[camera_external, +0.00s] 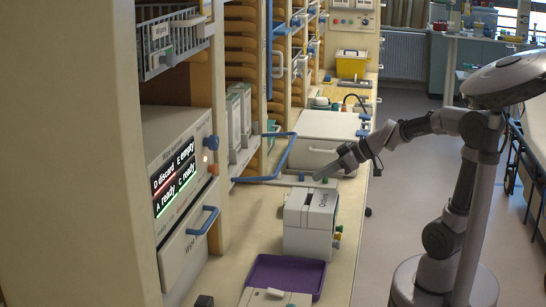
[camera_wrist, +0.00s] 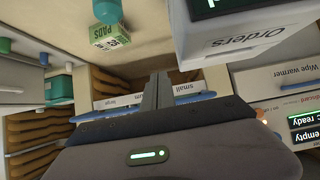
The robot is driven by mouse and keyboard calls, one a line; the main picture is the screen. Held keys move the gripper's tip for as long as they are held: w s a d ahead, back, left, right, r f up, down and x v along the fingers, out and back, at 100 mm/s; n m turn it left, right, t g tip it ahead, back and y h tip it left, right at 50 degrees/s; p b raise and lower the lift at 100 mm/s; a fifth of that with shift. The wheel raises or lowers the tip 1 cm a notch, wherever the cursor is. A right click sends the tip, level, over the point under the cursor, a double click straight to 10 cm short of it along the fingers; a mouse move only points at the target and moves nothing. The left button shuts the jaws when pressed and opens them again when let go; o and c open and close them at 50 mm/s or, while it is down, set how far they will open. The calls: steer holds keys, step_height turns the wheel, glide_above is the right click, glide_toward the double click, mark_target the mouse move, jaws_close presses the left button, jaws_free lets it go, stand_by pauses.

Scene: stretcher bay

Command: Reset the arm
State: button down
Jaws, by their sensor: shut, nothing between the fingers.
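My arm reaches in from the right in the external view. My gripper (camera_external: 318,178) is above the counter, close to the upper back of the grey-white box labelled Orders (camera_external: 309,228). I cannot tell from this angle how far apart they are. In the wrist view the fingers of my gripper (camera_wrist: 157,90) are together, with nothing between them. The Orders box (camera_wrist: 228,42) shows there at the upper right, apart from the fingertips.
A purple tray (camera_external: 260,268) lies in front of the Orders box. A wipe warmer (camera_external: 160,140) with a lit screen stands at left. A white box (camera_external: 320,130) and a yellow bin (camera_external: 351,66) are farther back. A PADS box (camera_wrist: 110,36) shows in the wrist view.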

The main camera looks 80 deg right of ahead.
stand_by(0.3)
